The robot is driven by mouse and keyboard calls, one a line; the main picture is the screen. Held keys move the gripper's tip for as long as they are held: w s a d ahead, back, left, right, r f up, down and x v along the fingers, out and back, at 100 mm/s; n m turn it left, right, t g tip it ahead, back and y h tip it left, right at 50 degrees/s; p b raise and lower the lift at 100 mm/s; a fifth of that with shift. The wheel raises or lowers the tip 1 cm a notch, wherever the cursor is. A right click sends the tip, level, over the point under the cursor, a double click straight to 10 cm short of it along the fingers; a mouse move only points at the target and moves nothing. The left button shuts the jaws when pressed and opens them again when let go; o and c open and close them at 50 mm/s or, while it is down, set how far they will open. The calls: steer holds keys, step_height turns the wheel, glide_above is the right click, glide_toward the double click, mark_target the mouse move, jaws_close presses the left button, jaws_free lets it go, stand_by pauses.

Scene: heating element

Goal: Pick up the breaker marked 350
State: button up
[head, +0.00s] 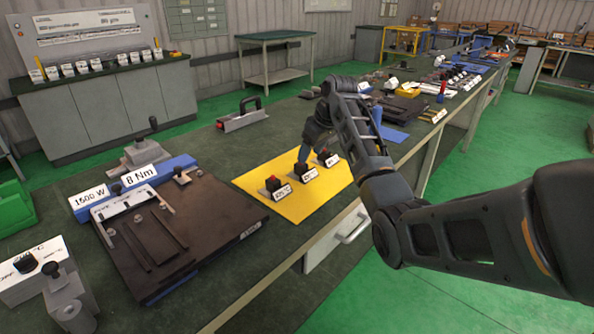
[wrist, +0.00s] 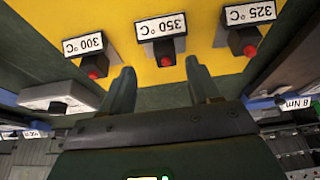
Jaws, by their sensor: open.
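The breaker marked 350 °C (wrist: 164,48) is a small black block with a red button and a white label. It is the middle of three breakers on a yellow mat (wrist: 103,25). In the wrist view, my gripper (wrist: 161,70) is open and empty, with one fingertip on each side of the 350 breaker's red end. I cannot tell whether it touches. In the head view, my gripper (head: 302,158) is above the middle breaker (head: 301,171) and partly covers it; the labels are too small to read surely there.
Breakers marked 300 °C (wrist: 90,63) and 325 °C (wrist: 245,39) flank it closely on the mat. A dark plate fixture (head: 185,232) stands left on the green bench, and a handled metal block (head: 241,117) stands behind. Bench space between fixture and block is clear.

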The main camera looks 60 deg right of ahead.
mark_target(303, 170)
steer(key=x, duration=0.6)
steer(key=shift+w+a+f+p, duration=0.1)
steer(key=shift+w+a+p, duration=0.2)
steer(key=shift+w+p, duration=0.1)
steer(key=shift+c, duration=0.3)
steer(key=c, duration=1.1)
